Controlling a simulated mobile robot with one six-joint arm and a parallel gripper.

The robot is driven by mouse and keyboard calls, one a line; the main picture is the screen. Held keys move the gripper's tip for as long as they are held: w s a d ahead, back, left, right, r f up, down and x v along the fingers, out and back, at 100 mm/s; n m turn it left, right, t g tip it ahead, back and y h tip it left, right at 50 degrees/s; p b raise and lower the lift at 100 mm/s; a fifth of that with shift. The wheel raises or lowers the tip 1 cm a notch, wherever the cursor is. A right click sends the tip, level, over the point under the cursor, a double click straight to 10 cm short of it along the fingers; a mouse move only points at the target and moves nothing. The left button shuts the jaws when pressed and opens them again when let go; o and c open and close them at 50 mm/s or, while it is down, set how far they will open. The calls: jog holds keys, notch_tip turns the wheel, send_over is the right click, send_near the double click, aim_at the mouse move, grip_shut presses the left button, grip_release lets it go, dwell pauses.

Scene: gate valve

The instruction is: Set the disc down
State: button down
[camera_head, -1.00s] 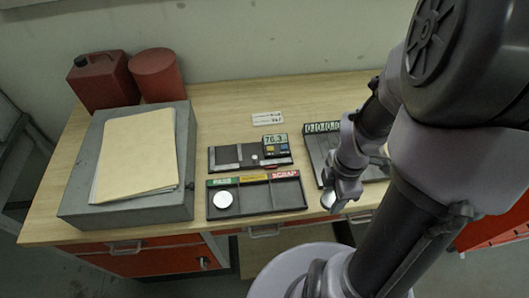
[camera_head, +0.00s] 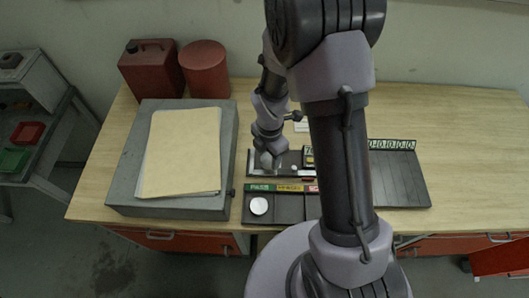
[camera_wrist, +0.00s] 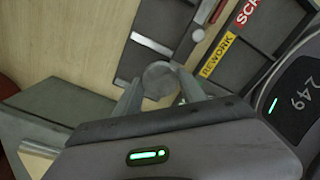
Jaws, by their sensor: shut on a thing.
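My gripper (camera_wrist: 160,88) is shut on a grey round disc (camera_wrist: 158,74), held between the fingertips in the wrist view. In the head view my gripper (camera_head: 267,160) is over the left part of a dark gauge plate (camera_head: 252,168), behind the sorting tray. The plate (camera_wrist: 160,22) shows just beyond the disc in the wrist view. I cannot tell whether the disc touches it. The sorting tray (camera_head: 285,221) has green, yellow and red labels. Another pale disc (camera_head: 258,206) lies in its left compartment, under the green label.
A grey box (camera_head: 125,178) with a folder (camera_head: 180,155) stands left of the plate. A red canister (camera_head: 152,68) and a red cylinder (camera_head: 205,68) stand behind. A slotted dark rack (camera_head: 400,178) lies right. My arm hides part of the gauge display and tray.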

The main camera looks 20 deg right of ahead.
aim_at(265, 154)
jog(key=w, duration=0.3)
jog(key=shift+w+f, duration=0.15)
jog(key=shift+w, duration=0.05)
notch_tip(265, 154, down, 4)
jog(key=shift+w+r+b, duration=0.1)
jog(key=shift+r+b, duration=0.15)
jog(key=shift+b, duration=0.05)
jog(key=shift+w, duration=0.1)
jog(key=shift+f, duration=0.2)
jog(key=c, duration=0.9)
grip_release()
jog(key=shift+c, duration=0.2)
